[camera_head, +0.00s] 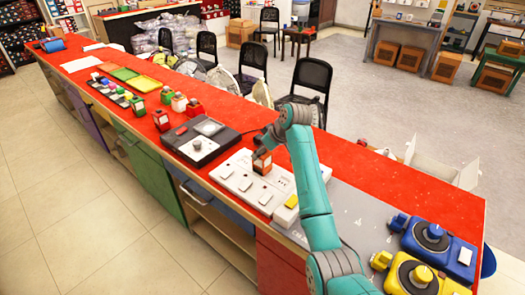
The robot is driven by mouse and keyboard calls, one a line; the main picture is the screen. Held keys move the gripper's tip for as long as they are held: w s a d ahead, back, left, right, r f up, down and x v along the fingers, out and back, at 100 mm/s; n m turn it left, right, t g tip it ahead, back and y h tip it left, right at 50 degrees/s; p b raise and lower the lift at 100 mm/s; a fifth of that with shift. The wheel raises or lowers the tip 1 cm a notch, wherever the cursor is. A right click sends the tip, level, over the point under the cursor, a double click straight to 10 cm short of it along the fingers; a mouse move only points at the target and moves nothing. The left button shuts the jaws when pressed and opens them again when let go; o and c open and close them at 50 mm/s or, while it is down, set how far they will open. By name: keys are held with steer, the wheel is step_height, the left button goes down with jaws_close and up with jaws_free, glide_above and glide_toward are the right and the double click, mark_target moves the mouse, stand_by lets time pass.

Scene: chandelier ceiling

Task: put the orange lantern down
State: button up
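The orange lantern (262,168) is small and dark-topped, at the end of my teal arm. My gripper (262,154) comes down on its top and appears shut on it; the fingers are small and partly hard to make out. The lantern looks upright, over or on the white switch panel (232,183) on the red counter (350,160). I cannot tell whether its base touches the panel.
A black-and-white device (200,143) lies left of the panel. Blue (436,243) and yellow (413,277) devices sit at lower right. Black chairs (309,85) stand behind the counter.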

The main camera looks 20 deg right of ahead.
steer(key=o, duration=0.4)
steer(key=shift+f, duration=0.1)
steer(key=shift+r, duration=0.3)
steer(key=v, duration=1.2)
steer(key=shift+f, duration=0.1)
